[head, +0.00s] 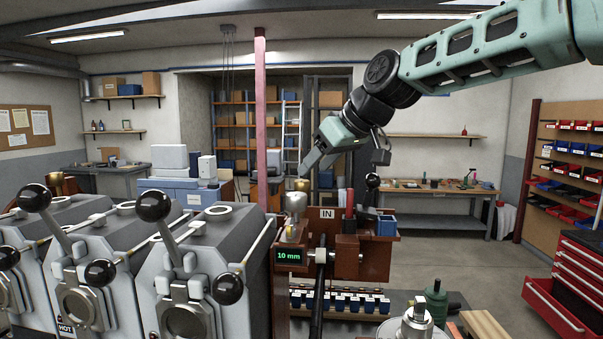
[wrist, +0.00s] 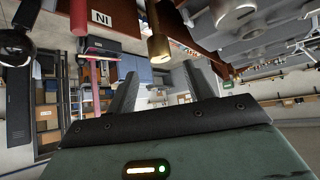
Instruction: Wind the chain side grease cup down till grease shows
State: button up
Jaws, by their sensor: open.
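My gripper (head: 308,168) is open and empty, pointing down and left just above the near machine's end. In the wrist view its two fingers (wrist: 160,77) stand apart. A small brass cup (head: 302,185) sits just below the fingertips in the head view, behind a silver domed knob (head: 296,201). In the wrist view a brass cup (wrist: 158,46) shows beyond the gap between the fingers, with nothing gripping it. Another brass cup (head: 55,184) stands at the far left. I cannot tell which cup is the chain side one. No grease can be made out.
Grey roaster units with black ball levers (head: 154,206) fill the left. A brown housing with an IN plate (head: 327,213) and a 10 mm display (head: 289,255) stands below my gripper. A red post (head: 260,120) rises close to its left. Open floor lies at the right.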

aim_at(302, 181)
jog(key=p+x, duration=0.2)
jog(key=x, duration=0.4)
jog(key=shift+w+a+f, duration=0.15)
jog(key=shift+a+f, duration=0.1)
jog(key=shift+f, duration=0.05)
jog(key=c, duration=1)
